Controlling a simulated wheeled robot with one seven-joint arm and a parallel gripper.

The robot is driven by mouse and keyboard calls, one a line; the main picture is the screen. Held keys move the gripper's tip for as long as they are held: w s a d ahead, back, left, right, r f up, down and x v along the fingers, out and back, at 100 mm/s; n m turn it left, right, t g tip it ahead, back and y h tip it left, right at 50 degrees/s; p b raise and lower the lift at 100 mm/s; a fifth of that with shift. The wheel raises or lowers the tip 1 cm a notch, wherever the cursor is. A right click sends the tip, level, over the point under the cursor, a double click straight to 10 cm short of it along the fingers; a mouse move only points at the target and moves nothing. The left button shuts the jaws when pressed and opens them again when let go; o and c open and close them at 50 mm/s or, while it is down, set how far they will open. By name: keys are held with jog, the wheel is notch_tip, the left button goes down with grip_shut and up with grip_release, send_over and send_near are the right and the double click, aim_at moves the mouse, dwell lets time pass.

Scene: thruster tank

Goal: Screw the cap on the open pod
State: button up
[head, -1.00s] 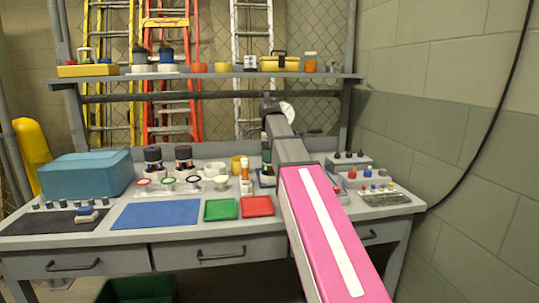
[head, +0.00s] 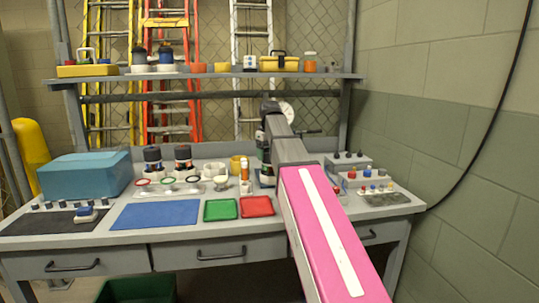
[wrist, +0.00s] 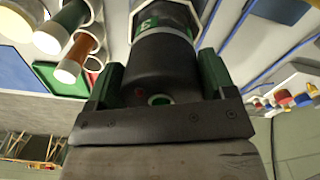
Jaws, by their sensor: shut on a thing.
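My gripper (wrist: 158,80) is shut on a black cap (wrist: 160,62) in the wrist view, one green-padded finger on each side. The pod stands in a pale angular holder. In the head view the pod (head: 265,170) is partly hidden behind my arm, and the fingers are not clear.
Two black-topped pods (head: 153,158) (head: 183,157) stand at the back left. Ringed stands (head: 168,180), a green tray (head: 221,209) and a red tray (head: 257,206) are left of my arm. A block of small parts (head: 372,178) is to the right. The blue mat (head: 155,214) is clear.

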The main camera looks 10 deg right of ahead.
jog(key=shift+s+a+f+m, duration=0.1)
jog(key=shift+m, duration=0.45)
jog(key=shift+s+a+m, duration=0.1)
jog(key=shift+m, duration=0.45)
jog(key=o, duration=0.8)
jog(key=shift+w+d+n, duration=0.1)
jog(key=shift+n, duration=0.2)
